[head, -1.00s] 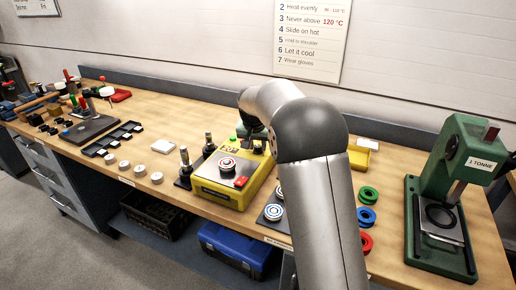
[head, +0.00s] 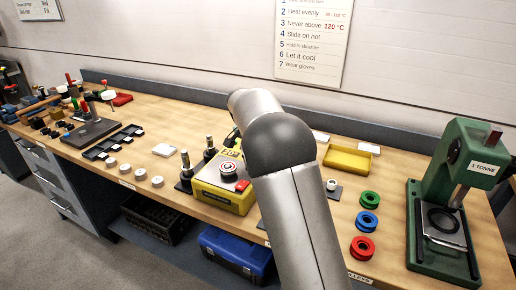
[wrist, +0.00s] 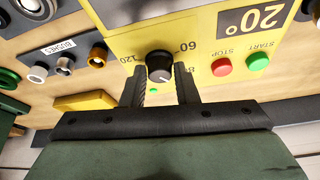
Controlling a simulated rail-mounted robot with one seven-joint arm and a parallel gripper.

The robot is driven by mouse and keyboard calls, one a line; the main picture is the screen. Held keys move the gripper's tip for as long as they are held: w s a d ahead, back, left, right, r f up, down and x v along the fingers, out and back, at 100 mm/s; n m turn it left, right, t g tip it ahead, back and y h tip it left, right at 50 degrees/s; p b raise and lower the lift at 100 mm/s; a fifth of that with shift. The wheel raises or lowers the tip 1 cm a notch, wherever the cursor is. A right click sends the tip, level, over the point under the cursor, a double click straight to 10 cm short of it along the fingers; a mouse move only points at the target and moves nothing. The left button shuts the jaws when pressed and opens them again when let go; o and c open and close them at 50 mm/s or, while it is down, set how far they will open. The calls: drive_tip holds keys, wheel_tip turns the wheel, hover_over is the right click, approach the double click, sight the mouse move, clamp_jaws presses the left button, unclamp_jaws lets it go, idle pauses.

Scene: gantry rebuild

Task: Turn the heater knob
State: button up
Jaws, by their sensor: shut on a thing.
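The heater (head: 207,189) is a yellow box on the bench with a ringed part on its top; my arm hides its right side in the head view. In the wrist view its yellow panel (wrist: 120,18) shows a "20°" display, a red STOP button (wrist: 221,67) and a green START button (wrist: 257,62). The black heater knob (wrist: 159,66) has a pale pointer mark and a scale with 60 and 120 around it. My gripper (wrist: 161,78) is shut on the knob, one finger on each side. My gripper is hidden in the head view.
Green, blue and red rings (head: 368,222) lie right of my arm, before the green press (head: 455,190). A yellow tray (head: 348,158) lies behind them. Dark posts (head: 185,172) stand left of the heater. The wrist view shows a "BUSHES" holder (wrist: 62,58) beside the panel.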

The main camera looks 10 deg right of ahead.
drive_tip(key=o, duration=1)
drive_tip(key=v, duration=1.7)
drive_tip(key=shift+r+b, duration=0.25)
drive_tip(key=shift+b, duration=0.1)
